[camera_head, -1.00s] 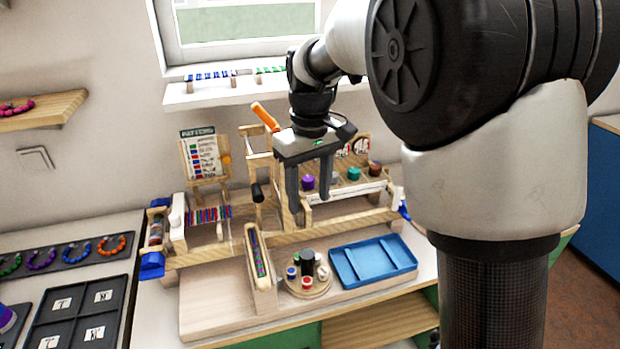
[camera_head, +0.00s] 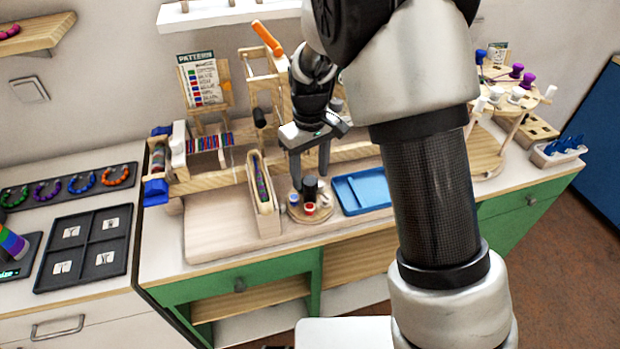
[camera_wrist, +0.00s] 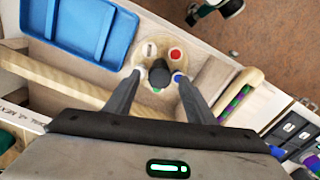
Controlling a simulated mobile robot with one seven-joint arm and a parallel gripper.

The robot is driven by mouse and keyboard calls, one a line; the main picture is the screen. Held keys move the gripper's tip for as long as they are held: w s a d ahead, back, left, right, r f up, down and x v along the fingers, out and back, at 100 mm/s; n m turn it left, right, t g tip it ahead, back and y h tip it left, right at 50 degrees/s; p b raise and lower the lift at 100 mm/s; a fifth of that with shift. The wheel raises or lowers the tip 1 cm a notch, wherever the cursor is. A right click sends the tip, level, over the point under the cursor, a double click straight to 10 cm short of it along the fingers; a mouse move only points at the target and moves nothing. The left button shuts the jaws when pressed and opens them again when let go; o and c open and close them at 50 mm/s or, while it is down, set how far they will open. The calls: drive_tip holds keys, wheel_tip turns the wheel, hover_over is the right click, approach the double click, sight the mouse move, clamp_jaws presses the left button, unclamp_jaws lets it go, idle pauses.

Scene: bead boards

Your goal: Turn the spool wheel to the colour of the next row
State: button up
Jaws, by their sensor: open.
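The spool wheel (camera_head: 299,217) is a small round wooden disc with coloured spools and a black upright knob (camera_head: 310,187) at its centre. In the wrist view, the wheel (camera_wrist: 162,46) carries a white spool (camera_wrist: 150,50), a red spool (camera_wrist: 175,54), a blue one partly behind a finger and a green one near the knob. My gripper (camera_head: 311,180) is open above the wheel. In the wrist view, its fingertips (camera_wrist: 158,75) lie on either side of the knob; contact cannot be told. The pattern card (camera_head: 203,82) stands at the back left; its rows are too small to read surely.
A blue tray (camera_head: 364,191) lies right of the wheel. A narrow wooden box (camera_head: 267,208) with a beaded strip stands close on its left. The wooden loom (camera_head: 205,170) with coloured beads is behind. The pale board at front left is clear.

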drive_tip(key=shift+f, duration=1.1)
drive_tip(key=c, duration=1)
drive_tip(key=shift+c, duration=0.2)
drive_tip(key=shift+r, duration=0.1)
